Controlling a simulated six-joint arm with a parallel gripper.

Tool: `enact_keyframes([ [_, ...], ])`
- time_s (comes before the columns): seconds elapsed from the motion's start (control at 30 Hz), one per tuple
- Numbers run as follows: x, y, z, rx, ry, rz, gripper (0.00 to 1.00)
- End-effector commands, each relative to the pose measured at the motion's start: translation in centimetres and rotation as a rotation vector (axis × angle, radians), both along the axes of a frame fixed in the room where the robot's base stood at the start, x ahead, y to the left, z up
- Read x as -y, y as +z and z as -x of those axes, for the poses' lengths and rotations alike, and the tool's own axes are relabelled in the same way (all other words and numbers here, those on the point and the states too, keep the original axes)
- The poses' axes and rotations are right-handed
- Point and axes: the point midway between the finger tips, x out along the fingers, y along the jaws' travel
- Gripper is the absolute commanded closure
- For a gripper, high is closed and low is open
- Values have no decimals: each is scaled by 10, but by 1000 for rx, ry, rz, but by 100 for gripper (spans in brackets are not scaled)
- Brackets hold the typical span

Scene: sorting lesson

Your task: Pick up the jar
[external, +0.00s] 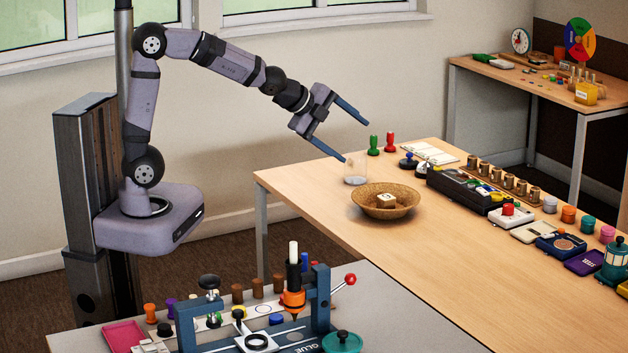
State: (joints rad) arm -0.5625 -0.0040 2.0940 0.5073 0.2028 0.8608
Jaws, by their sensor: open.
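A clear glass jar (355,172) stands upright near the far left end of the wooden table, just behind a woven basket. My gripper (356,141) is open and empty, with its two blue fingers spread wide. It is above the table end, and its lower finger's tip shows close to the jar's upper left in the picture. I cannot tell the true gap between that finger and the jar. The jar's rim is faint.
A black case (463,188) lies to the right. The table's front middle is clear.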

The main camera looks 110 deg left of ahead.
Motion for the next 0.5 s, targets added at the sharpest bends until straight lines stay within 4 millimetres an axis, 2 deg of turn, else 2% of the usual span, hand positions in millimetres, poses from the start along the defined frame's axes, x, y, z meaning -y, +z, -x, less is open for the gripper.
enact_keyframes([
  [0.03, -39, -13, -2, 4, -44, -126, 25],
  [0.1, -85, -5, -4, -11, -126, -322, 25],
  [0.2, -144, 5, 4, -68, -239, -610, 25],
  [0.3, -190, 12, 20, -154, -339, -874, 25],
  [0.4, -218, 16, 38, -242, -419, -1079, 25],
  [0.5, -237, 15, 55, -323, -485, -1237, 25],
])
